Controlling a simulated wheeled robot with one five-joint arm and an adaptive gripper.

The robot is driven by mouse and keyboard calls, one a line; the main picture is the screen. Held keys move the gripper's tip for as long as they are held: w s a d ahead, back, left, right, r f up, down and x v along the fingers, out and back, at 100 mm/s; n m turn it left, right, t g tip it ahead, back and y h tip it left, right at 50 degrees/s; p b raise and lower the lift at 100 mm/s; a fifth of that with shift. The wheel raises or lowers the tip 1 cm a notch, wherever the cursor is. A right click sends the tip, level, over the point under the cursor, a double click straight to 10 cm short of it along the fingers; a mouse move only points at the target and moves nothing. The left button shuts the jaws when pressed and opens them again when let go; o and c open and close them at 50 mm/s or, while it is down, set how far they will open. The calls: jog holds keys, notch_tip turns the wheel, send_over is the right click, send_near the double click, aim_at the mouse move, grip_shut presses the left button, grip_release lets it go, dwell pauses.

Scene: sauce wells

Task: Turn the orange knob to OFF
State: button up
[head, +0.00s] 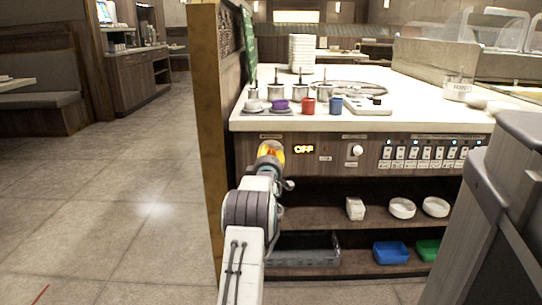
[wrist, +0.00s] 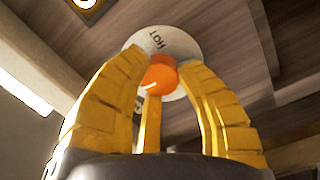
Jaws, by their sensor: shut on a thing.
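The orange knob (wrist: 160,76) shows in the wrist view on a white round dial plate (wrist: 180,47) marked HOT. My gripper (wrist: 158,88) has its yellow fingers around the knob, closed on it. The plate is tilted in this view, and the knob's pointer direction cannot be told. In the head view my gripper (head: 270,150) is against the front panel at its left end and hides most of the knob.
A white knob (head: 357,150) and a row of switches (head: 428,153) are further right on the panel. Below are shelves with white bowls (head: 402,207), a blue bin (head: 390,252) and a clear tray (head: 305,257). A wooden post (head: 207,130) stands close left of my arm.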

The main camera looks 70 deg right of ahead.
jog(key=shift+w+r, duration=0.2)
jog(key=shift+w, duration=0.1)
jog(key=o, duration=1)
jog(key=shift+w, duration=0.1)
jog(key=shift+c, duration=0.2)
jog(key=shift+o, duration=1.2)
jog(key=shift+f, duration=0.15)
jog(key=shift+s+a, duration=0.15)
jog(key=shift+s, duration=0.1)
jog(key=v, duration=1.1)
jog(key=shift+a, duration=0.35)
jog(key=shift+s, duration=0.1)
